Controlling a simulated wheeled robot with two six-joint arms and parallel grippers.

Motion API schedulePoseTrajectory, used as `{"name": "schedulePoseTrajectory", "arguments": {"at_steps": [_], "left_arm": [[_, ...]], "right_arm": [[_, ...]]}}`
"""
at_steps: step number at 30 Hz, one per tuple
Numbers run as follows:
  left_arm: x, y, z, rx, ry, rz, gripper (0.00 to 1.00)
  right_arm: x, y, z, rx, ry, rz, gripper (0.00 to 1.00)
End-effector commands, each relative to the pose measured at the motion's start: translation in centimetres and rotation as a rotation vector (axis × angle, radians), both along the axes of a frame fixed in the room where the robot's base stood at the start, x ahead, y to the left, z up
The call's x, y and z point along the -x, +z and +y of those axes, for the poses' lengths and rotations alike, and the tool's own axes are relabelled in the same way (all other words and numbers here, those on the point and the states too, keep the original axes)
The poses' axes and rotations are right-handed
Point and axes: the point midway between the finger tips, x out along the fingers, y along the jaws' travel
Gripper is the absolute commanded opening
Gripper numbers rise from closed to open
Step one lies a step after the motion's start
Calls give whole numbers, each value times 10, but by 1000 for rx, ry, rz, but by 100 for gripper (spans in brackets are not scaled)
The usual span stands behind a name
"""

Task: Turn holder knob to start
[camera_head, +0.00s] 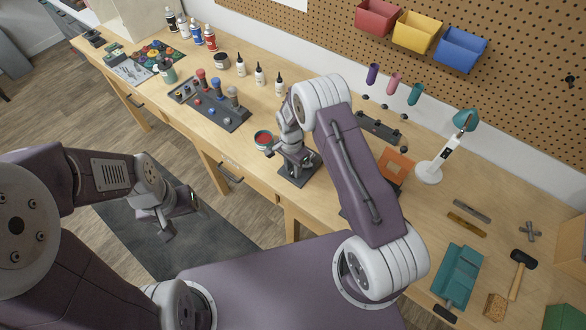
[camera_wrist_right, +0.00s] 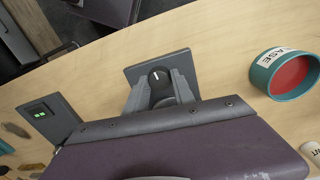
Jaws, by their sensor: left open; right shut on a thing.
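The grey holder (camera_head: 300,176) stands on the wooden workbench, and its plate (camera_wrist_right: 137,73) shows in the right wrist view. Its dark round knob (camera_wrist_right: 158,76) has a white mark pointing roughly upward in that view. My right gripper (camera_wrist_right: 159,88) is shut on the knob, with one grey finger on each side of it. In the head view my right gripper (camera_head: 287,148) is over the holder, and the arm and gripper hide the knob. My left gripper (camera_head: 180,218) is open and empty, hanging in front of the bench above the dark floor mat.
A teal tin with red contents (camera_wrist_right: 292,78) stands close to the holder; it also shows in the head view (camera_head: 263,138). A tool rack (camera_head: 213,105) and bottles are farther left. A white lamp (camera_head: 430,170), a teal vise-like tool (camera_head: 458,270) and a mallet (camera_head: 521,265) are at right.

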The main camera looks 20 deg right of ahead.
Motion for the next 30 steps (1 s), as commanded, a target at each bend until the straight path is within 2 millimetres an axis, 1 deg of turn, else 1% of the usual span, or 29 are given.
{"name": "schedulePoseTrajectory", "arguments": {"at_steps": [5,15,30], "left_arm": [[0,-9,0,0,0,0,76],[0,-23,0,0,0,0,76],[0,-36,0,0,0,0,76]], "right_arm": [[-2,-1,1,-1,115,-4,0],[-2,0,1,0,434,-5,0],[-3,1,2,2,908,-7,0]]}}
